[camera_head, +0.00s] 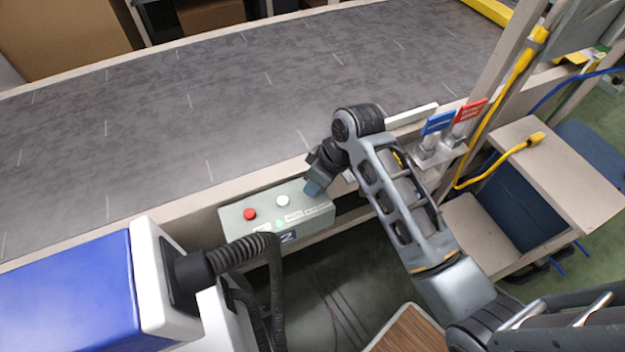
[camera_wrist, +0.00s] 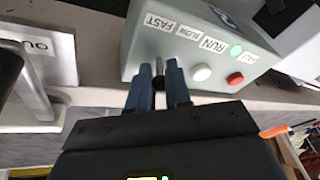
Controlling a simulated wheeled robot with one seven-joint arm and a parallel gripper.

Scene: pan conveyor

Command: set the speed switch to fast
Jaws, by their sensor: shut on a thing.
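The grey control box (camera_head: 262,236) is fixed to the near side of the conveyor, and it also shows in the wrist view (camera_wrist: 190,60). It carries FAST, SLOW and RUN labels, a white button (camera_wrist: 201,73), a red button (camera_wrist: 235,78) and a lit green lamp (camera_wrist: 236,50). My gripper (camera_head: 314,187) is at the right end of the box. In the wrist view its blue fingers (camera_wrist: 160,76) are shut on the small speed switch (camera_wrist: 159,70) by the FAST and SLOW labels. The fingers mostly hide the switch, so I cannot tell its setting.
The grey conveyor belt (camera_head: 230,100) lies beyond the box and is bare. Blue and red tags (camera_head: 438,123) stand on a bracket right of my arm. A yellow cable (camera_head: 500,95) runs down a post. A black corrugated hose (camera_head: 240,252) is in front of the box.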

